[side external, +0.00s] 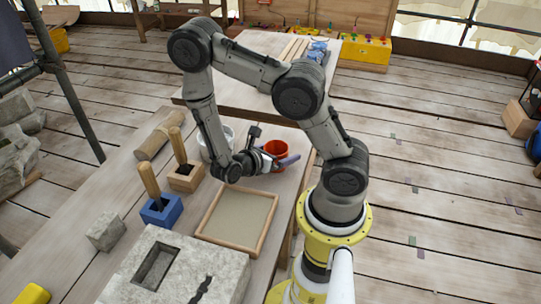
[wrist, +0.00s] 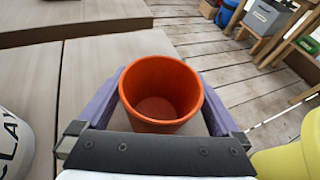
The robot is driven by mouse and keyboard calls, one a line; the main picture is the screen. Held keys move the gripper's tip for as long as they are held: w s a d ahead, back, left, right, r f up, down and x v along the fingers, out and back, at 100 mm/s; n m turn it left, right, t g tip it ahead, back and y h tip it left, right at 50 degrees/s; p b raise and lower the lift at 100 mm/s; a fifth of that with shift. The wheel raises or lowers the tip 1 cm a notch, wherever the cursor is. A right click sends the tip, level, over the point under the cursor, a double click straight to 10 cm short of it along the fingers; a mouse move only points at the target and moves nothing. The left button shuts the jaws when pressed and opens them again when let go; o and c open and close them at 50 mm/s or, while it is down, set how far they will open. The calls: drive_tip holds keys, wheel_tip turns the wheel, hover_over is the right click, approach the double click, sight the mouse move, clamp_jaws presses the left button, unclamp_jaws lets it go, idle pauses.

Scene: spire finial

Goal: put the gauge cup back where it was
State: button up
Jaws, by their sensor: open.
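An orange cup (side external: 276,148), which I take to be the gauge cup, stands upright near the right edge of the work table. In the wrist view the cup (wrist: 160,88) looks empty and fills the space between my two purple fingers. My gripper (side external: 281,162) is open, with one finger on each side of the cup. I cannot tell whether either finger touches its wall. In the wrist view my gripper (wrist: 160,100) shows its dark palm bar just behind the cup's near side.
A pale bucket with CLAY lettering (wrist: 12,145) stands left of the cup. A wood-framed sand tray (side external: 238,222), a blue block with a handle (side external: 162,211), a wooden holder with a handle (side external: 186,178) and a hollowed stone block (side external: 180,270) occupy the table.

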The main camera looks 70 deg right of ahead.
drive_tip(key=v, duration=1.1)
drive_tip(key=shift+w+a+r, duration=0.1)
drive_tip(key=shift+w+a, duration=0.05)
drive_tip(key=shift+a, duration=0.1)
drive_tip(key=s+a+r+m+t+y, duration=0.2)
drive_tip(key=a+r+m+t+y, duration=0.2)
drive_tip(key=r, duration=0.5)
drive_tip(key=s+a+r+m+t+y, duration=0.3)
drive_tip(key=r+m+t+y, duration=0.3)
drive_tip(key=r+m+y, duration=0.2)
drive_tip(key=shift+s+a+r+m+t, duration=0.2)
drive_tip(key=shift+a+r+m+t, duration=0.25)
drive_tip(key=shift+r+m, duration=0.45)
